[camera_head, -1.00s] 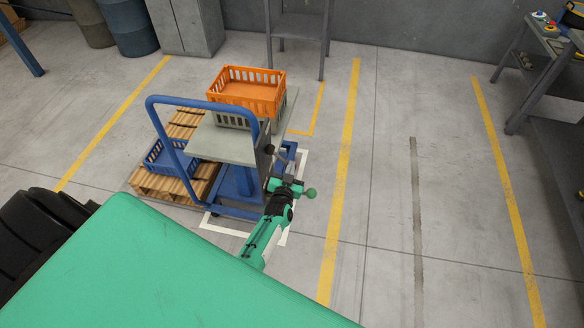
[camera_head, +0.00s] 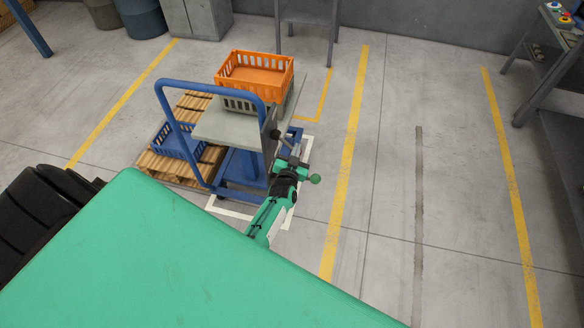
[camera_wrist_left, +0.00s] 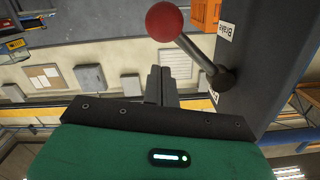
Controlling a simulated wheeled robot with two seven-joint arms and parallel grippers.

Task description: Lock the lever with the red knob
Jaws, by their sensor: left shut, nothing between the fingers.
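The red knob (camera_wrist_left: 165,22) sits on the end of a grey lever (camera_wrist_left: 197,52) in the left wrist view. The lever pivots on the side of a dark grey housing (camera_wrist_left: 255,75) with a "Brake" label (camera_wrist_left: 226,30). My left gripper (camera_wrist_left: 160,82) is shut and empty, its fingertips a little below the knob in that picture; I cannot tell the distance in depth. In the head view, my left gripper (camera_head: 293,160) is at the right side of the blue lift cart (camera_head: 166,88), and I cannot make out the red knob there. My right gripper is not in view.
A pallet (camera_head: 170,168) with a blue crate (camera_head: 178,140) lies left of the cart.

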